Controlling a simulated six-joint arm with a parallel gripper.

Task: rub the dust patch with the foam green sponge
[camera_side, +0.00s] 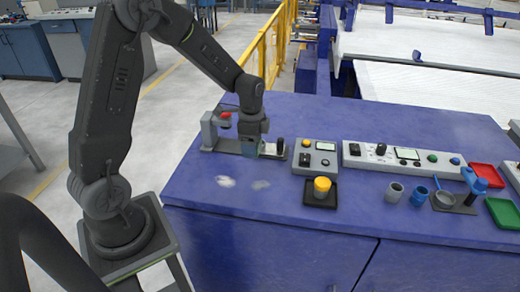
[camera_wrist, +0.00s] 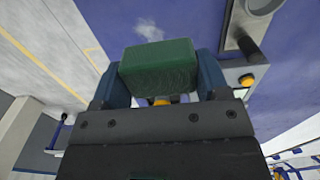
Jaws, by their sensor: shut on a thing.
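My gripper (camera_side: 250,150) is over the back left of the blue table, in front of the clamp fixture. In the wrist view my gripper (camera_wrist: 160,74) is shut on the green sponge (camera_wrist: 158,62), a block held between its two blue fingers. In the side view I cannot clearly make out the sponge. Two pale patches lie on the tabletop nearer the front edge: a whiter one (camera_side: 225,182) and a greyer one (camera_side: 261,185) to its right. I cannot tell which is the dust patch. One pale patch (camera_wrist: 148,30) shows beyond the sponge in the wrist view, apart from it.
The tabletop around the patches is clear.

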